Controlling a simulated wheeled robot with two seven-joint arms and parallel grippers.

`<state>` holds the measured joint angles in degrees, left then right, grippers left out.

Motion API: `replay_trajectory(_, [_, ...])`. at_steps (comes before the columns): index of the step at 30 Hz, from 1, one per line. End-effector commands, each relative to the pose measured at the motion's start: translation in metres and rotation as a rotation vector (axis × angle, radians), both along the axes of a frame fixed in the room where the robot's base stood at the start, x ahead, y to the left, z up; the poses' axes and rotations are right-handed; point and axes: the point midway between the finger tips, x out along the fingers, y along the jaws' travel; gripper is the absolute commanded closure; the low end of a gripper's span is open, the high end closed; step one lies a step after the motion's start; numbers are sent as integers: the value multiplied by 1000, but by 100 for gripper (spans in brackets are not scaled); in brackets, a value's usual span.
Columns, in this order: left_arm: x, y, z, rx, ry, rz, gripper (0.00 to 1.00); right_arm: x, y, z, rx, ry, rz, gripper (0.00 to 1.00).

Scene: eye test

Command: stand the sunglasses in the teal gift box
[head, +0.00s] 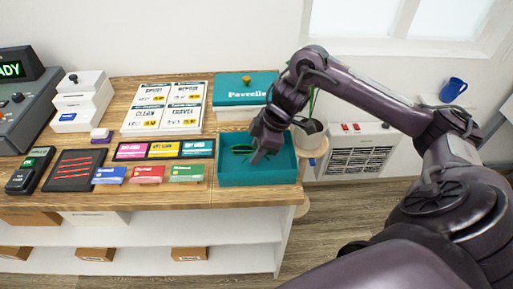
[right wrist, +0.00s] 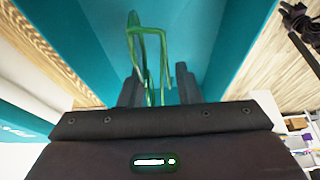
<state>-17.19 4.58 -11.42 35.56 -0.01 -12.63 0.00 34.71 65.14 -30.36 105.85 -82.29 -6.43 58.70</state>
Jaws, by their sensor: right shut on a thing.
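The teal gift box (head: 240,176) stands open at the right end of the wooden counter. My right gripper (head: 260,156) reaches down over the box opening and is shut on the green sunglasses (head: 242,149). In the right wrist view, the sunglasses (right wrist: 151,45) show as a thin green frame between the two dark fingers (right wrist: 158,88), with teal box walls (right wrist: 215,50) around them. I cannot tell whether they touch the box floor. The gripper hides part of them in the head view. My left gripper is not in view.
A teal and white box marked with lettering (head: 240,99) stands behind the open box. A plant pot (head: 308,136) is close on its right. Colourful cards (head: 148,173) and a price board (head: 165,106) lie to the left. The counter's front edge is near.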

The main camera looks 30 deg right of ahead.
Motion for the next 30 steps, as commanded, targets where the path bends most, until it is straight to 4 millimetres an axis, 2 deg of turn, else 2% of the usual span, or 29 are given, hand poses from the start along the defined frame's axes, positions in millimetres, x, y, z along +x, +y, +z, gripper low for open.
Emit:
replay_trajectory(2, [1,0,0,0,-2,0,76,0,0,0,0,0,0,91])
replay_trajectory(3, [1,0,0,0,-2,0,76,0,0,0,0,0,0,67])
replay_trajectory(8, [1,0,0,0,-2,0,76,0,0,0,0,0,0,48])
replay_trajectory(16, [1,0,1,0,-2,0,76,0,0,1,0,0,0,48])
replay_trajectory(19, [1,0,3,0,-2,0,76,0,0,8,0,-1,0,48])
replay_trajectory(23, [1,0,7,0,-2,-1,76,-2,-6,28,-4,-5,-2,48])
replay_trajectory(30, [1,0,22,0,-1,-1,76,-13,-24,81,-6,-5,-3,48])
